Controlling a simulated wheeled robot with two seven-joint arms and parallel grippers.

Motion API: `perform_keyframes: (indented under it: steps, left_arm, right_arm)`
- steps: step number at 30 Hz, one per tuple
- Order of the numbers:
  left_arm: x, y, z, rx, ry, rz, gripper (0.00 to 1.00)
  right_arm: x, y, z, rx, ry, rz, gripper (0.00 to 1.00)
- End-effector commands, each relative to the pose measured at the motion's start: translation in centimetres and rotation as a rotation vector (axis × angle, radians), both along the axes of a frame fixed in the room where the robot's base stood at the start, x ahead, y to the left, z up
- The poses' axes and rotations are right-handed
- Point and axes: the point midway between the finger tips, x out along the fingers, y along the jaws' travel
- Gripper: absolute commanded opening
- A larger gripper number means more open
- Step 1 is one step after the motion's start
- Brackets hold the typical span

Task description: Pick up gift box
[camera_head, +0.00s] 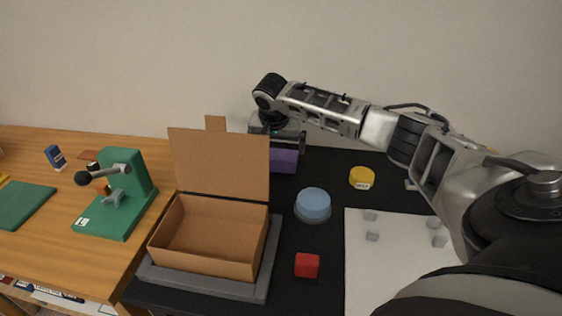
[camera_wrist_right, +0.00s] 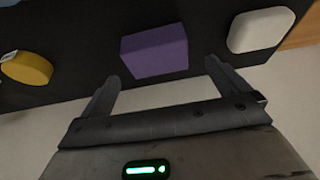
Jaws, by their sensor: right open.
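A purple box (camera_head: 284,161), the likely gift box, lies on the black tabletop behind the open cardboard box. My right gripper (camera_head: 278,141) hangs over its far side, and the arm and gripper hide part of the box's back. In the right wrist view the purple box (camera_wrist_right: 155,52) appears just beyond and between the fingertips of my right gripper (camera_wrist_right: 162,70). The fingers are spread apart with nothing between them. Whether they touch the box cannot be told. My left gripper is not in view.
An open cardboard box (camera_head: 210,268) on a grey tray (camera_head: 262,285) stands in front. A blue round container (camera_head: 313,205), yellow tin (camera_head: 362,177) and red cube (camera_head: 307,265) stand nearby. A white sheet (camera_head: 385,270) holds several grey cubes. A green stand (camera_head: 125,200) is left.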

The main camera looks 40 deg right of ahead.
Motion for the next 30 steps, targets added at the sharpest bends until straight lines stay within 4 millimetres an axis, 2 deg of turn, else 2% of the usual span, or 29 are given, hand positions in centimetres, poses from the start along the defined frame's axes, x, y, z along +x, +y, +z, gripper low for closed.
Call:
perform_keyframes:
  steps: [5,13,22,23,27,30]
  left_arm:
    - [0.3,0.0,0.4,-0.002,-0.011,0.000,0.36]
    - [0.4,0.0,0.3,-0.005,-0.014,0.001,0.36]
    - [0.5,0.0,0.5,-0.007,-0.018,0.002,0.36]
    - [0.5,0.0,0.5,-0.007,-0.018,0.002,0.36]
    - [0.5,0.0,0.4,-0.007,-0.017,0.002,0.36]
    - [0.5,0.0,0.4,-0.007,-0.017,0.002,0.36]
  right_arm:
    - [0.1,-0.4,-1.2,0.000,0.002,-0.001,1.00]
    - [0.7,-1.7,-4.7,0.000,0.001,0.000,1.00]
    - [0.9,-2.0,-5.2,0.000,0.000,0.001,1.00]
    - [0.9,-2.0,-5.2,0.000,0.000,0.001,0.97]
    - [0.8,-2.0,-5.2,0.000,0.000,0.001,0.58]
    - [0.9,-2.0,-5.2,0.000,-0.001,0.000,0.55]
